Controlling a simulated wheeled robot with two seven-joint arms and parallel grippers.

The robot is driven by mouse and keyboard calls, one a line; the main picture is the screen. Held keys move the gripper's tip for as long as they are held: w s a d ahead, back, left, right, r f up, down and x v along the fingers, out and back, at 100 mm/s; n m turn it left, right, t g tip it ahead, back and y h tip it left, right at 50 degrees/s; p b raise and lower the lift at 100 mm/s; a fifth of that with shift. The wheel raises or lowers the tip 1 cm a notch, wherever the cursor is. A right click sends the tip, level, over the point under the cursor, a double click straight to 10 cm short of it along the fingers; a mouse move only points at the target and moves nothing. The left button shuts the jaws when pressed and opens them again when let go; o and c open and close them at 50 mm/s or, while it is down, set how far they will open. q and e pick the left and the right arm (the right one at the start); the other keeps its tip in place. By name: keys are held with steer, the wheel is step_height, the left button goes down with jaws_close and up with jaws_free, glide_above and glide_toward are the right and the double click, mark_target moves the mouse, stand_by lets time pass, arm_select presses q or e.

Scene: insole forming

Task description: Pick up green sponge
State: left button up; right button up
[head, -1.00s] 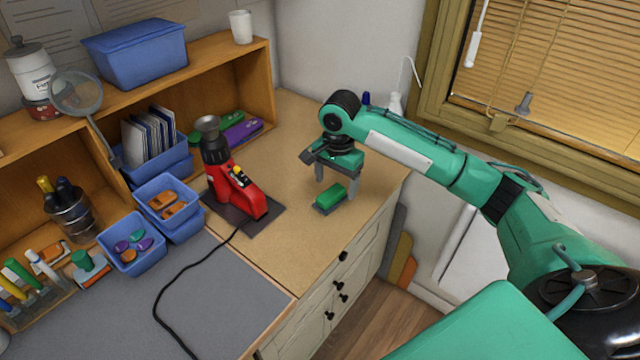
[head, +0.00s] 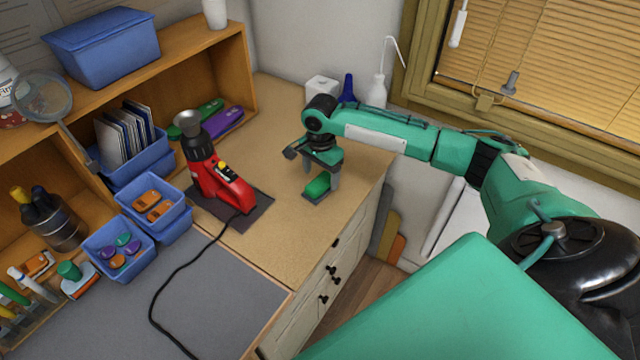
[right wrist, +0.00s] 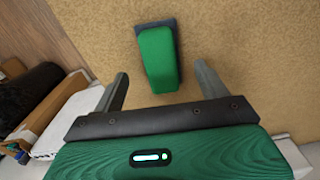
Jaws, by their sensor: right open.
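The green sponge (head: 317,185) lies on a small grey pad (head: 311,197) on the tan worktop, near its front right edge. My right gripper (head: 321,187) points down over the sponge, with a finger on either side of it in the head view. In the right wrist view the sponge (right wrist: 158,60) appears between and beyond the two spread fingertips (right wrist: 160,82), and a dark grey end shows at its top. The right gripper is open and holds nothing. I cannot tell the exact height of the fingertips above the worktop. My left gripper is not in view.
A red hot-air tool (head: 220,180) stands on a dark mat left of the sponge, its black cord running forward. Blue bins (head: 152,203) and a wooden shelf (head: 185,62) are farther left. A white bottle (head: 377,92) stands behind my right arm. Worktop around the sponge is clear.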

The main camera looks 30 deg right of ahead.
mark_target(320, 181)
step_height(320, 181, down, 4)
steer(key=shift+w+a+r+p, duration=0.1)
steer(key=shift+r+p, duration=0.15)
steer(key=shift+p, duration=0.15)
steer(key=shift+f, duration=0.1)
steer(key=c, duration=1)
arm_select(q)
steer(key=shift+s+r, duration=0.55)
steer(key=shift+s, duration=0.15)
arm_select(e)
steer(key=shift+c, duration=0.2)
